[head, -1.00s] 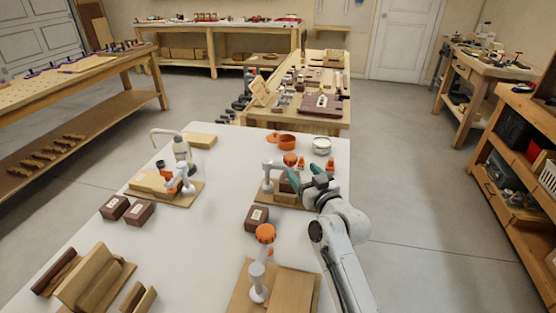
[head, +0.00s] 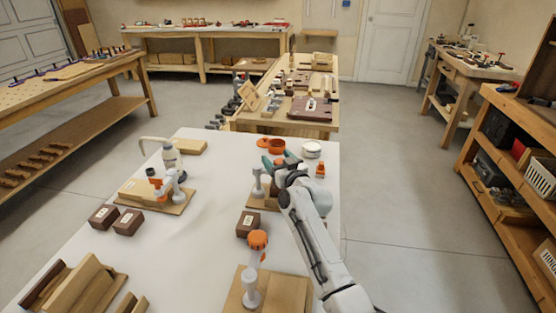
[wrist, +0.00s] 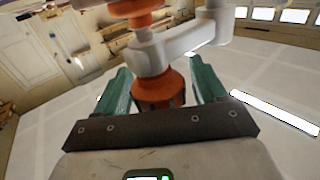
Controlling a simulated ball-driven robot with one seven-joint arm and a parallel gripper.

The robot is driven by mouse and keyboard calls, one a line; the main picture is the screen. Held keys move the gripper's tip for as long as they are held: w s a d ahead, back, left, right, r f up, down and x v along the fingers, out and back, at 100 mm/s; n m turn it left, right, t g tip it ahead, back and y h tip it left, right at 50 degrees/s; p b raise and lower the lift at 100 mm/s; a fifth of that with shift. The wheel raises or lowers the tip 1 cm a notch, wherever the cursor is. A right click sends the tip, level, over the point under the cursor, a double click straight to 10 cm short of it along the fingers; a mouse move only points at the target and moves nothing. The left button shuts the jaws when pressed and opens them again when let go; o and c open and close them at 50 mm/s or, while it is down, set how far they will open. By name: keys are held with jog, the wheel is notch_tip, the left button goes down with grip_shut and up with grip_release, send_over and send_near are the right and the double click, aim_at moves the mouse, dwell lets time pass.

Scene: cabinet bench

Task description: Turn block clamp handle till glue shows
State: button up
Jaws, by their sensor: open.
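A white clamp with orange parts stands on a wooden board at the far right of the bench; its post (head: 257,181) shows in the head view. My gripper (head: 273,161) is at this clamp and hides its orange handle there. In the wrist view the orange handle (wrist: 161,88) sits between the two teal fingers of my gripper (wrist: 162,80), which are apart, with gaps visible. The white clamp arm (wrist: 185,45) is beyond it, with another orange part (wrist: 135,9) at the top. The block under the clamp is mostly hidden by my arm. I see no glue.
A second clamp (head: 174,184) stands on a board at the left, and a third (head: 252,285) with an orange knob is in front. A dark block (head: 248,223) lies between. An orange pot (head: 277,146), a white tub (head: 312,150) and a small orange bottle (head: 320,170) stand behind my gripper.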

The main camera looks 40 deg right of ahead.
jog(key=shift+c, duration=0.5)
jog(key=c, duration=0.9)
jog(key=shift+r, duration=0.1)
jog(key=p, duration=0.2)
jog(key=m+h+p, duration=0.1)
jog(key=p, duration=0.1)
jog(key=shift+a+r, duration=0.1)
jog(key=shift+r, duration=0.15)
jog(key=shift+w+g+h+p, duration=0.1)
jog(key=shift+g+h+p, duration=0.2)
jog(key=shift+h+p, duration=0.3)
jog(key=shift+m+h+p, duration=0.5)
jog(key=shift+m+p, duration=0.1)
jog(key=shift+p, duration=0.6)
jog(key=shift+d+f+m+g+h+p, duration=0.1)
jog(key=shift+d+m+g+h+p, duration=0.05)
jog(key=shift+m+g+h+p, duration=0.4)
jog(key=shift+d+f+m+g+h+p, duration=0.1)
jog(key=shift+m+g+h+p, duration=0.3)
jog(key=shift+h+p, duration=0.2)
jog(key=shift+s+d+f+m+g+h, duration=0.1)
jog(key=shift+s+m+g+h, duration=0.05)
jog(key=shift+m+g+h, duration=0.4)
jog(key=shift+s+d+m+g+h, duration=0.1)
jog(key=shift+m+g+h, duration=0.2)
jog(key=shift+h, duration=0.3)
jog(key=shift+m+g+h, duration=0.3)
jog(key=shift+h, duration=0.1)
